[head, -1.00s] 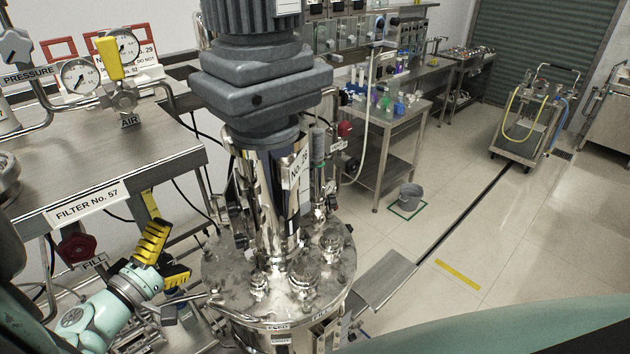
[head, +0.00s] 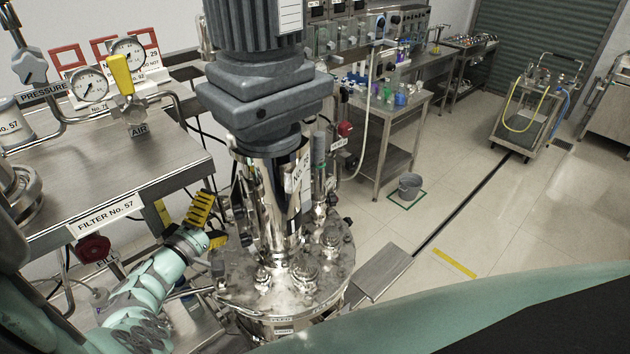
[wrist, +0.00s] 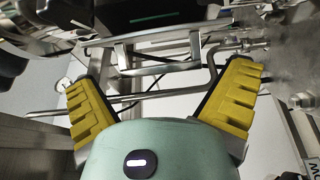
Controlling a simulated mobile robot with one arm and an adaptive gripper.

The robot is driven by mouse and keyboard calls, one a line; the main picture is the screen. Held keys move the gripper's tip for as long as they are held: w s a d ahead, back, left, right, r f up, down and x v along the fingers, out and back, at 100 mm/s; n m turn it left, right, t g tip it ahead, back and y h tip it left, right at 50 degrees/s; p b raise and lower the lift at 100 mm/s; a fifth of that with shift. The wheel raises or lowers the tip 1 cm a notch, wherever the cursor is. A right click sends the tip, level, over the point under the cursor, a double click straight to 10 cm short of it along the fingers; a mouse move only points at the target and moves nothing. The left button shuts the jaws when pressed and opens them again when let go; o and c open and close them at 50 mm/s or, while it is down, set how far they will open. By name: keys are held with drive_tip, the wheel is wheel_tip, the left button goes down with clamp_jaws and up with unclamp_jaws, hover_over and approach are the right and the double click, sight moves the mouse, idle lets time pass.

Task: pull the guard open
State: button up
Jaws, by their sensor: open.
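The polished, curved steel cover (head: 268,190) below the grey motor looks like the guard. It stands upright above the vessel lid (head: 240,285) and bears a white label; its left side is partly out of sight. My gripper (head: 209,225) is to the left of this cover, above the lid's left edge, with its yellow fingers spread and nothing between them. In the wrist view my gripper (wrist: 160,78) is open too. Metal bars (wrist: 155,68) show beyond and between the fingers; I cannot tell which belongs to the guard.
The Filter No. 57 bench (head: 120,180) with gauges stands close at the left of my arm. The grey motor (head: 262,95) overhangs the cover. Fittings (head: 305,270) crowd the lid. A bucket (head: 410,186) stands on the open floor at the right.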

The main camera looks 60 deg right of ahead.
drive_tip(key=shift+s+d, duration=0.1)
drive_tip(key=shift+d, duration=0.35)
